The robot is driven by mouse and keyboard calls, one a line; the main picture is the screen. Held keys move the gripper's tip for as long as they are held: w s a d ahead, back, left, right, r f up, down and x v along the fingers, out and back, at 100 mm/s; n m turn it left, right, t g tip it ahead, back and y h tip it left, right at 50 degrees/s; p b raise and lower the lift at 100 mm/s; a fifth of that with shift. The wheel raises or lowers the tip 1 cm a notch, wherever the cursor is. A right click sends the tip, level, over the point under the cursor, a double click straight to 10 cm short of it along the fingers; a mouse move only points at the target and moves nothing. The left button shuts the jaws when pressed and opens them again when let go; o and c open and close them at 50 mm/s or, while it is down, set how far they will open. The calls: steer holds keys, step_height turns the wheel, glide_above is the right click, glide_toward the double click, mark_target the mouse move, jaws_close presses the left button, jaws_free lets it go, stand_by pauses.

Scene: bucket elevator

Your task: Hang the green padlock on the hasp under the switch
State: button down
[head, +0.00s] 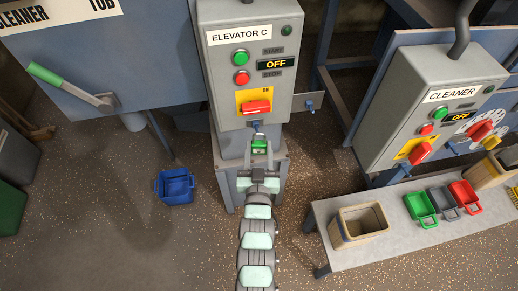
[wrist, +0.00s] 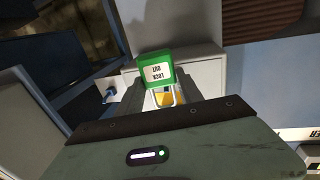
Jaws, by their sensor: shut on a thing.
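The green padlock (head: 260,146) is in my gripper (head: 259,158), just below the Elevator C box in the head view. In the wrist view the padlock (wrist: 156,64) shows its white label upside down, and its pale shackle (wrist: 179,96) points down in the picture. My gripper is shut on the padlock, and its fingers are partly hidden. The red switch (head: 257,108) on its yellow plate is on the lower front of the box. A small bluish-grey hasp (head: 257,127) shows under it, close above the padlock. I cannot tell whether shackle and hasp touch.
The Elevator C box (head: 249,58) stands on a grey pedestal (head: 279,176). A side bracket with a blue knob (head: 309,106) sticks out right. The Cleaner box (head: 430,100) and a bench (head: 385,243) with bins are at the right. A blue bucket (head: 175,186) stands on the floor.

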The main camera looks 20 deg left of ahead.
steer(key=shift+a+x, duration=0.2)
steer(key=shift+x, duration=0.65)
steer(key=shift+a+x, duration=0.15)
steer(key=shift+x, duration=0.75)
steer(key=shift+s+f+b, duration=0.15)
steer(key=shift+f+b, duration=0.35)
steer(key=shift+f, duration=0.25)
steer(key=c, duration=0.7)
jaws_free()
steer(key=shift+s+d, duration=0.15)
steer(key=d+p+v, duration=0.1)
steer(key=v, duration=0.8)
steer(key=shift+d+f+p, duration=0.3)
steer(key=shift+d+p, duration=0.05)
steer(key=shift+d, duration=0.15)
stand_by(0.6)
